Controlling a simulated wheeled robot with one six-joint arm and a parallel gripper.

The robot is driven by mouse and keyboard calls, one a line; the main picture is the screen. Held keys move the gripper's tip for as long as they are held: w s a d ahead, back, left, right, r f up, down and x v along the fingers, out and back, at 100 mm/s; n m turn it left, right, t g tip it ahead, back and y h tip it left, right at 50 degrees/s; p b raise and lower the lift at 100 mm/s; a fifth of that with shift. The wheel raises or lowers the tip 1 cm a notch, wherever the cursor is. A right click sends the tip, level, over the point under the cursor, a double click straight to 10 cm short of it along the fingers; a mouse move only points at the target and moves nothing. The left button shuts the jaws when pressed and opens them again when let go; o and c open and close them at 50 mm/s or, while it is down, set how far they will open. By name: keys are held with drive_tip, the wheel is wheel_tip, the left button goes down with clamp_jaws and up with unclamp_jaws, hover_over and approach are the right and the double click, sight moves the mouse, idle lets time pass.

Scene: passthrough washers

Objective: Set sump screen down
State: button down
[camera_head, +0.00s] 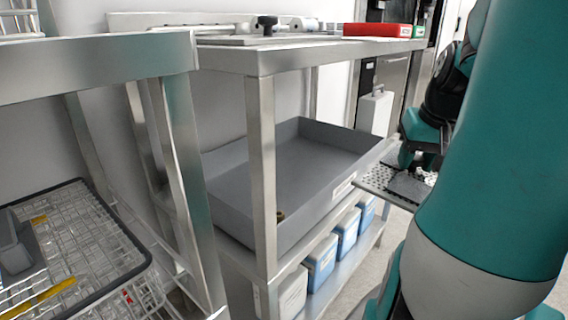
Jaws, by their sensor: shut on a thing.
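The sump screen (376,180) is a flat, perforated metal plate with a dark grey piece on its right part. My gripper (415,170) is shut on it at the right of the view and holds it in the air, beside the right end of the grey tray. My large teal arm link covers the right side of the view and hides part of the wrist. The jaws are small and partly hidden. The grey tray (232,205) is a wide open bin on the middle shelf of the steel rack, with a small brown thing in its near corner.
The steel rack's top (300,57) carries tools and a red case (378,30). A rack post (261,170) stands in front of the tray. A wire basket (70,240) is at the left. Floor shows at the right.

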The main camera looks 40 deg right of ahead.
sight(392, 163)
drive_tip(key=shift+w+a+f+t+b, duration=0.1)
drive_tip(key=shift+w+f+t+b, duration=0.75)
drive_tip(key=shift+b, duration=0.4)
drive_tip(key=t+b, duration=0.1)
drive_tip(key=w+t+b, duration=0.1)
drive_tip(key=b, duration=0.1)
drive_tip(key=w+t+b, duration=0.1)
drive_tip(key=shift+w+a+f+m+y+b, duration=0.2)
drive_tip(key=shift+f+m+y+b, duration=0.1)
drive_tip(key=shift+b, duration=0.1)
drive_tip(key=w+a+b, duration=0.3)
drive_tip(key=w+b, duration=0.8)
drive_tip(key=w, duration=0.5)
drive_tip(key=shift+g, duration=0.25)
drive_tip(key=b+x, duration=0.1)
drive_tip(key=x, duration=0.1)
drive_tip(key=b+x, duration=0.3)
drive_tip(key=shift+a+f, duration=0.2)
drive_tip(key=shift+f, duration=0.35)
drive_tip(key=g, duration=0.1)
drive_tip(key=w+g+b, duration=0.1)
drive_tip(key=g, duration=0.1)
drive_tip(key=w+g+b, duration=0.1)
drive_tip(key=g, duration=0.1)
drive_tip(key=shift+w+a+n+h, duration=0.2)
drive_tip(key=shift+w+n+h, duration=0.05)
drive_tip(key=shift+n+h, duration=0.15)
